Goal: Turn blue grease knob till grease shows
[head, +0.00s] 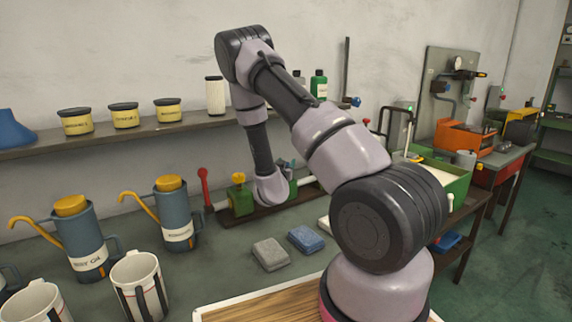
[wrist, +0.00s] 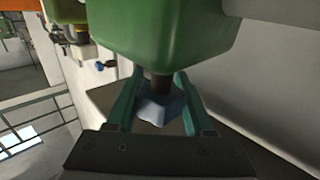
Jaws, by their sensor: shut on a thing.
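In the wrist view, the blue grease knob (wrist: 158,111) is a pale blue, lobed piece on a short dark stem against a green housing (wrist: 165,40). My gripper (wrist: 156,86) has its two teal fingers on either side of the knob, shut on it. In the head view the green housing (head: 292,189) is on the bench by the wall, partly behind my wrist. I can make out no grease in either view.
Grey (head: 270,254) and blue (head: 306,240) blocks lie in front. Oil cans (head: 176,213) and mugs (head: 139,284) fill the left. A shelf (head: 110,136) holds jars above.

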